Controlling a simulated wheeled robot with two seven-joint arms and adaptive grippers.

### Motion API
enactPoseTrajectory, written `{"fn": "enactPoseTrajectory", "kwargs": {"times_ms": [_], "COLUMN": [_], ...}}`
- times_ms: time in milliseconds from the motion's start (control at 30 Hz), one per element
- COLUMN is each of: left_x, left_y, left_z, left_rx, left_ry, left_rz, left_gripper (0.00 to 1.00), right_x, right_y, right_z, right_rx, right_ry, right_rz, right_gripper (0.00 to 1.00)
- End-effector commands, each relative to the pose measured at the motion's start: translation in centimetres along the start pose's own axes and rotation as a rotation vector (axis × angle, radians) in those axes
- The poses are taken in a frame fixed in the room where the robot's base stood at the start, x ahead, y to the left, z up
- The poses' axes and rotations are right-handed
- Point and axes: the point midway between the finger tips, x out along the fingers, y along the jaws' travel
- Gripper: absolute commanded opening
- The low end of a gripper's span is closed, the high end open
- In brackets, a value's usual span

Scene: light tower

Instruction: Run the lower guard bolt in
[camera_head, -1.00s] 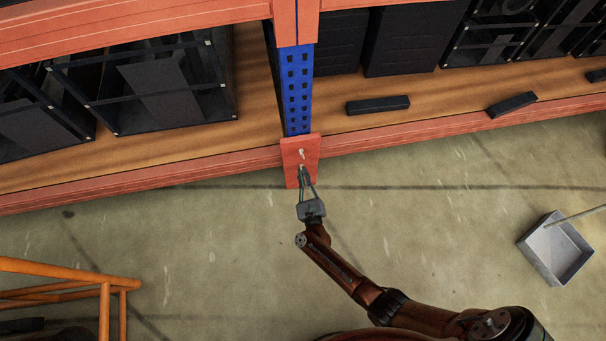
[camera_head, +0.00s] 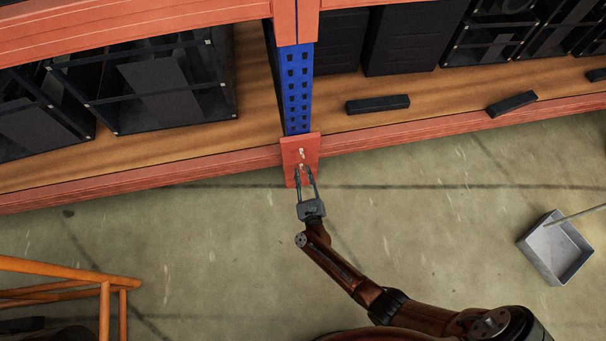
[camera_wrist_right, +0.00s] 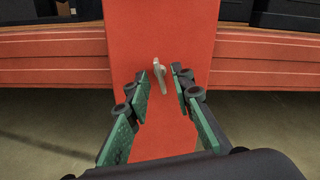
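The red-orange guard plate (camera_head: 290,174) stands at the foot of the blue rack upright in the head view. Two small pale bolts show on it, the upper bolt (camera_head: 302,152) and, just below, the lower bolt (camera_head: 301,165). My right gripper (camera_head: 305,170) is open at the plate, its fingertips either side of the lower bolt. In the right wrist view my right gripper (camera_wrist_right: 159,80) has its green pads spread, with a pale bolt (camera_wrist_right: 158,70) between the tips, apparently touching neither pad. How deep the bolt sits is hard to tell. My left gripper is not in view.
The blue upright (camera_head: 298,88) rises between red beams and a wooden shelf (camera_head: 255,95) with black equipment. A grey tray (camera_head: 545,262) lies on the floor at right. An orange rail frame (camera_head: 105,285) stands at lower left. The floor before the plate is clear.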

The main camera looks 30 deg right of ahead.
Motion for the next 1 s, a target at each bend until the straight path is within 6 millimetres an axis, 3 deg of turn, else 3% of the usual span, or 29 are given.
{"fn": "enactPoseTrajectory", "kwargs": {"times_ms": [500, 1000], "left_x": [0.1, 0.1], "left_y": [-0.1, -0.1], "left_z": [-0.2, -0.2], "left_rx": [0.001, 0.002], "left_ry": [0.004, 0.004], "left_rz": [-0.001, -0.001], "left_gripper": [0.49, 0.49], "right_x": [-6.9, -7.5], "right_y": [0.0, 0.0], "right_z": [-0.1, -0.1], "right_rx": [-0.001, 0.000], "right_ry": [0.002, 0.002], "right_rz": [0.001, 0.001], "right_gripper": [0.22, 0.22]}}
